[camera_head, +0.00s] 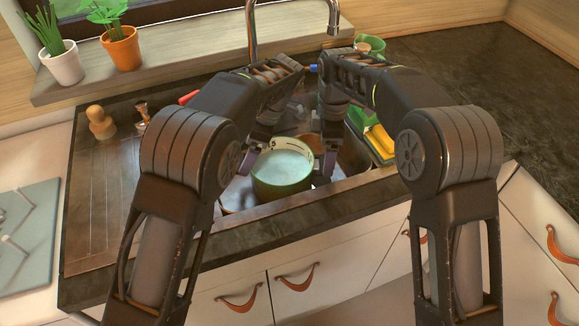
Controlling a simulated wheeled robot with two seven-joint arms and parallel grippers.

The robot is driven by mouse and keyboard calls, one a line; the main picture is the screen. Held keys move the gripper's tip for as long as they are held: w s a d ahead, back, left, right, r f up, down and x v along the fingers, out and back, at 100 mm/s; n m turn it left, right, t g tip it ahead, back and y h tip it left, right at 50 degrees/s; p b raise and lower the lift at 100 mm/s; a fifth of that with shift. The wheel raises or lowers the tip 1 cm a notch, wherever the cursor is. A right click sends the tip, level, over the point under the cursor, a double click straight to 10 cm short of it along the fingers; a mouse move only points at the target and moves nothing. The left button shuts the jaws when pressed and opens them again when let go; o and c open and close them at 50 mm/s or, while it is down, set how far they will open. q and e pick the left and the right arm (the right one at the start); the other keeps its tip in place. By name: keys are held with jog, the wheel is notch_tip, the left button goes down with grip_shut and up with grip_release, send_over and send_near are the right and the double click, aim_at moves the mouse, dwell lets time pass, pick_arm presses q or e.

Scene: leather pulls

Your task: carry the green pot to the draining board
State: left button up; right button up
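The green pot (284,190) sits upright in the sink, with a pale whitish inside. My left gripper (251,161) is at the pot's left side and my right gripper (325,168) is at its right side. Both point down close to the rim. The fingertips are small and partly hidden by the pot and my arms, so I cannot tell whether they grip it. The draining board (98,205) is the dark grooved wooden area left of the sink, partly behind my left arm.
A wooden figure-like object (101,123) and a small brush-like object (142,116) stand at the draining board's back. A tap (252,30) rises behind the sink. Yellow and green items (377,139) lie at the sink's right. The board's middle and front are clear.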

pick_arm(q)
jog(key=shift+s, duration=0.25)
pick_arm(e)
jog(key=shift+s+r, duration=0.15)
jog(key=shift+s, duration=0.15)
pick_arm(q)
jog(key=shift+w+a+f, duration=0.1)
jog(key=shift+f, duration=0.05)
pick_arm(e)
jog(key=shift+w+f, duration=0.1)
jog(key=shift+f, duration=0.1)
pick_arm(q)
jog(key=shift+x, duration=3.75)
pick_arm(e)
jog(key=shift+f, duration=3.75)
pick_arm(q)
jog(key=shift+c, duration=0.2)
pick_arm(e)
jog(key=shift+c, duration=0.2)
pick_arm(q)
grip_shut()
pick_arm(e)
grip_shut()
jog(key=shift+r, duration=0.1)
